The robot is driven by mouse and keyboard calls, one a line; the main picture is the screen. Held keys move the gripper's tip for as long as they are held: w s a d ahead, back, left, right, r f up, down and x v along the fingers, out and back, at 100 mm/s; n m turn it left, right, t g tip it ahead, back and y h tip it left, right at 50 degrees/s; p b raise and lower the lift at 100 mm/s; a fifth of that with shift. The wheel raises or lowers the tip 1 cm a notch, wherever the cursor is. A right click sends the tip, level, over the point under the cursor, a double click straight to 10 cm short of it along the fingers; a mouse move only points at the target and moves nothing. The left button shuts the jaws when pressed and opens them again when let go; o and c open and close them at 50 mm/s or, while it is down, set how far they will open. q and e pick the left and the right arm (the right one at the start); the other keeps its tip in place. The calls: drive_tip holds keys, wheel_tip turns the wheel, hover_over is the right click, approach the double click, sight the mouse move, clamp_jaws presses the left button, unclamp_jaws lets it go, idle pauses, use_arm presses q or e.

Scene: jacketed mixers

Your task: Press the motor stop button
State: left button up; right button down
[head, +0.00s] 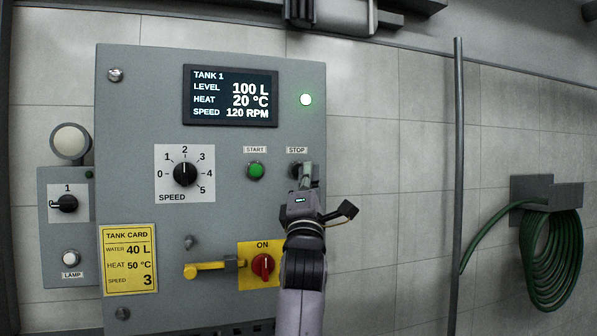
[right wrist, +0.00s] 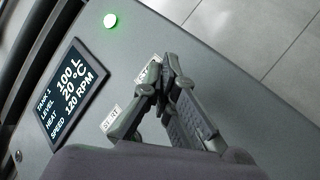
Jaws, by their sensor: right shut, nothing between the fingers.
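The grey control panel (head: 225,225) faces me. The STOP label (head: 297,150) sits right of the START label, with the dark stop button (head: 294,170) below it, mostly hidden by my right gripper (head: 306,172). The right gripper is shut and empty, its fingertips at or just in front of the stop button; I cannot tell if they touch. In the right wrist view the closed fingertips (right wrist: 163,66) point at the panel and the stop button is hidden behind them. The screen (head: 230,95) reads 100 L, 20 °C, 120 RPM. My left gripper is not in view.
The green start button (head: 256,171) is close left of the gripper. The speed dial (head: 185,174) points near 2. A red switch (head: 263,267) marked ON and a yellow lever (head: 205,270) sit below. A vertical pipe (head: 458,180) and a green hose (head: 550,265) are right.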

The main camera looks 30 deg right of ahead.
drive_tip(key=shift+w+r, duration=0.1)
drive_tip(key=shift+w, duration=0.05)
drive_tip(key=shift+w+d, duration=0.15)
drive_tip(key=shift+w, duration=0.1)
drive_tip(key=shift+w+d+p, duration=0.1)
drive_tip(key=shift+w+p, duration=0.25)
drive_tip(key=shift+w, duration=0.15)
idle(1.0)
drive_tip(key=shift+s, duration=0.1)
drive_tip(key=shift+s+a, duration=0.25)
drive_tip(key=shift+s, duration=0.5)
drive_tip(key=s, duration=0.2)
drive_tip(key=s+a, duration=0.1)
drive_tip(key=s, duration=0.2)
drive_tip(key=shift+a, duration=0.1)
idle(0.3)
